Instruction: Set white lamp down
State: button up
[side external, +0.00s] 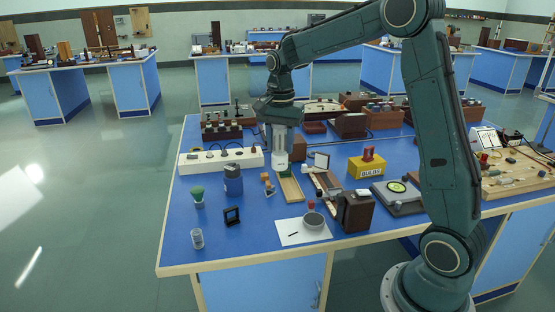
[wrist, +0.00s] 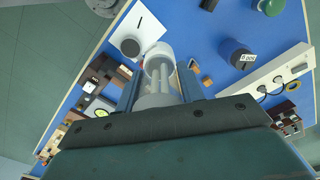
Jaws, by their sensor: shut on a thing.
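My gripper (side external: 280,128) points down over the blue bench and is shut on the white lamp (side external: 281,160). The lamp hangs upright below the fingers. In the wrist view the lamp (wrist: 157,70) is a pale, round-ended body between the two fingers of my gripper (wrist: 159,88). In the side view, the lamp's lower end is right above a green piece on a pale wooden board (side external: 291,190). I cannot tell whether it touches the green piece. The wrist view hides what lies directly under the lamp.
A white socket strip (side external: 220,160) and a blue canister (side external: 233,181) stand left of the lamp. A wooden rail (side external: 325,183), a yellow bulbs box (side external: 366,167) and a brown box (side external: 356,211) stand right. A grey cylinder (side external: 313,221) sits on white paper (side external: 290,235).

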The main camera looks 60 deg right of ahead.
jog(key=w+d+n, duration=0.1)
jog(key=w+d, duration=0.2)
jog(key=d, duration=1.1)
jog(key=shift+w+d+r, duration=0.15)
jog(key=shift+d+r, duration=0.15)
jog(key=shift+f, duration=0.1)
notch_tip(320, 180, down, 20)
jog(key=shift+r, duration=0.1)
dwell(0.3)
jog(key=o, duration=1.1)
jog(key=shift+f, duration=0.2)
jog(key=shift+r, duration=0.2)
notch_tip(320, 180, up, 12)
